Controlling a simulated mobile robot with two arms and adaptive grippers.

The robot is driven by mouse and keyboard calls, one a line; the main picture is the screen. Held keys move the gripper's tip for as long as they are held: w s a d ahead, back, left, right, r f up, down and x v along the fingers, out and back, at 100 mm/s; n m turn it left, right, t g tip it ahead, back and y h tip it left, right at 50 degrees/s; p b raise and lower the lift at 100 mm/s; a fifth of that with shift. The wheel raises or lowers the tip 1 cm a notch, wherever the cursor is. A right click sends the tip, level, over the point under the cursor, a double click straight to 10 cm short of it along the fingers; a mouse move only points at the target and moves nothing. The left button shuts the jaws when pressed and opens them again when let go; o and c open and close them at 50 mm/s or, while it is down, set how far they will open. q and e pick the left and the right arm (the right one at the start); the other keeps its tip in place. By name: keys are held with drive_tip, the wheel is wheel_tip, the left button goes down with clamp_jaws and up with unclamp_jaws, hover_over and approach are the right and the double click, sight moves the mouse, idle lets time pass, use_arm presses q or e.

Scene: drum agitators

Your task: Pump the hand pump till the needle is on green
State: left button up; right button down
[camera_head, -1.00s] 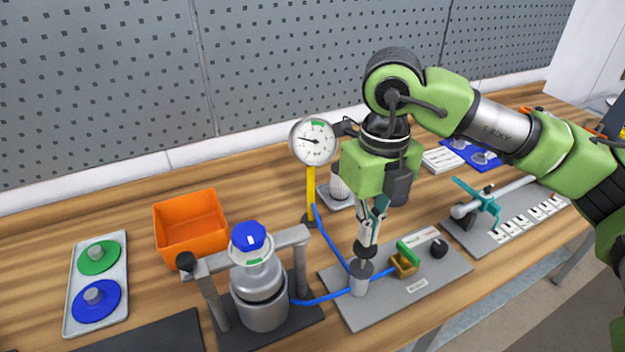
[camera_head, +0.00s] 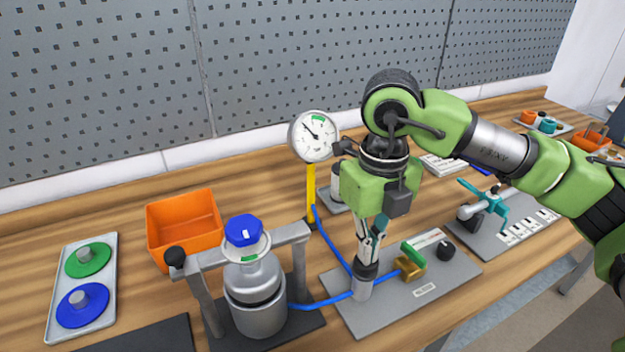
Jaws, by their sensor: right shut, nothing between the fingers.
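The hand pump is a small grey cylinder (camera_head: 361,290) with a dark round handle (camera_head: 367,271) on top, on a grey plate (camera_head: 385,318). My right gripper (camera_head: 370,256) points down with its fingers shut and empty. Its tips are at the top of the pump handle, which sits low, close to the cylinder. The round white gauge (camera_head: 313,136) stands on a yellow post behind the pump. Its needle points up and left, short of the green band at the top of the dial. My left gripper is not in view.
A brass valve with a green lever (camera_head: 412,258) and a black knob (camera_head: 446,250) are right of the pump. Blue hoses run to the gauge and a metal vessel (camera_head: 255,300) in a frame. An orange bin (camera_head: 184,228) stands behind left.

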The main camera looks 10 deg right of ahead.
drive_tip(key=shift+r+p, duration=1.6)
drive_tip(key=shift+r, duration=1.35)
drive_tip(key=shift+f, duration=0.15)
drive_tip(key=shift+f+b, duration=2.8)
drive_tip(key=shift+f, duration=0.25)
drive_tip(key=shift+r+p, duration=0.65)
drive_tip(key=shift+r, duration=0.25)
drive_tip(key=shift+r+p, duration=1.25)
drive_tip(key=shift+r, duration=1)
drive_tip(key=shift+f, duration=0.1)
